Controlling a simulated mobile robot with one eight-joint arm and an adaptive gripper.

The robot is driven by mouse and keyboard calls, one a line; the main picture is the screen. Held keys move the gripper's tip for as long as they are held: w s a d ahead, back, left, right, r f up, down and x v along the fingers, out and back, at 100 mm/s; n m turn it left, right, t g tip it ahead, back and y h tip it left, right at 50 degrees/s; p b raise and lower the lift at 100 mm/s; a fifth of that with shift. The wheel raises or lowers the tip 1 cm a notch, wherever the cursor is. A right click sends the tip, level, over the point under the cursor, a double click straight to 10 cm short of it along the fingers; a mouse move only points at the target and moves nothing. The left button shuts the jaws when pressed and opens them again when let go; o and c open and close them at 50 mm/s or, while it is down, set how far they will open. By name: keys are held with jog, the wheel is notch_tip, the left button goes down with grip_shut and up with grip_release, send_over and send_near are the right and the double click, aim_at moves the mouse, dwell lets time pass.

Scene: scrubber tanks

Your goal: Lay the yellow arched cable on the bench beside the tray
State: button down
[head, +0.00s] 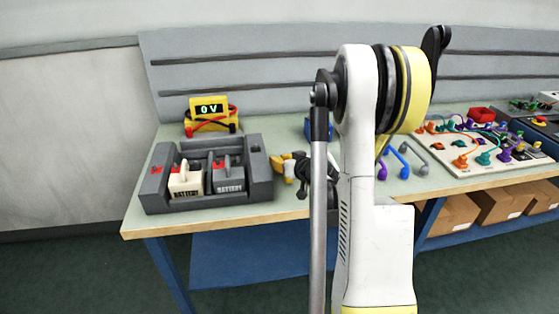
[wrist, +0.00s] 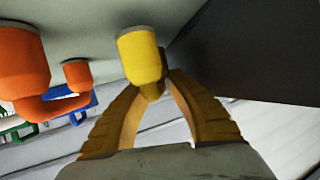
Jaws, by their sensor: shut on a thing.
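My gripper (head: 290,166) is low over the bench, just right of the grey tray (head: 158,199), in the head view. In the wrist view my gripper (wrist: 160,84) is shut on the yellow arched cable (wrist: 142,56). One thick yellow end of the cable shows beyond the fingertips, at or very near the bench surface (wrist: 85,18); I cannot tell whether it touches. The rest of the cable is hidden by the fingers. A dark grey wall, apparently the tray's side (wrist: 255,50), is close on the right there.
An orange arched cable (wrist: 20,70) stands left of the fingers in the wrist view. Purple (head: 381,165), blue (head: 398,163) and grey (head: 414,158) arched cables lie right of my arm. Two batteries (head: 186,182) sit in the tray; a yellow meter (head: 209,108) stands behind.

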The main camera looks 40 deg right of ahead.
jog(key=shift+f+b, duration=0.5)
jog(key=shift+f, duration=0.1)
jog(key=c, duration=1.3)
grip_release()
